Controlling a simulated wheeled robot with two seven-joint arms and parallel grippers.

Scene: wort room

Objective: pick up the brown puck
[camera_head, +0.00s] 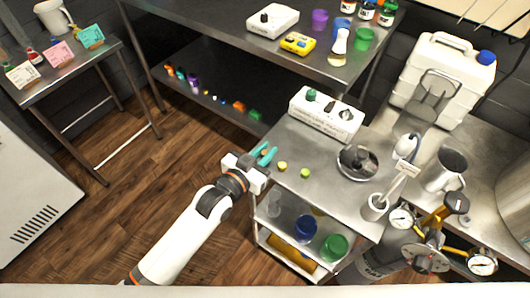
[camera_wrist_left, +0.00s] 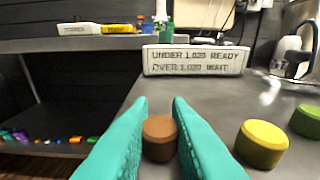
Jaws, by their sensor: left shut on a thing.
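The brown puck (camera_wrist_left: 160,138) is a short round cylinder between the teal fingers of my left gripper (camera_wrist_left: 160,125) in the left wrist view. Both fingers lie against its sides, and the gripper is shut on it. In the head view my left gripper (camera_head: 266,156) is at the left edge of the steel cart top (camera_head: 325,190); the brown puck is mostly hidden there by the fingers. I cannot tell whether the puck is touching the cart top. My right gripper is not in view.
A yellow puck (camera_wrist_left: 261,143) and a green puck (camera_wrist_left: 306,120) stand to the right of the gripper. Behind is a white sign block (camera_wrist_left: 196,60) reading "UNDER 1.020 READY, OVER 1.020 WAIT". A round metal dish (camera_head: 357,162) stands farther right on the cart.

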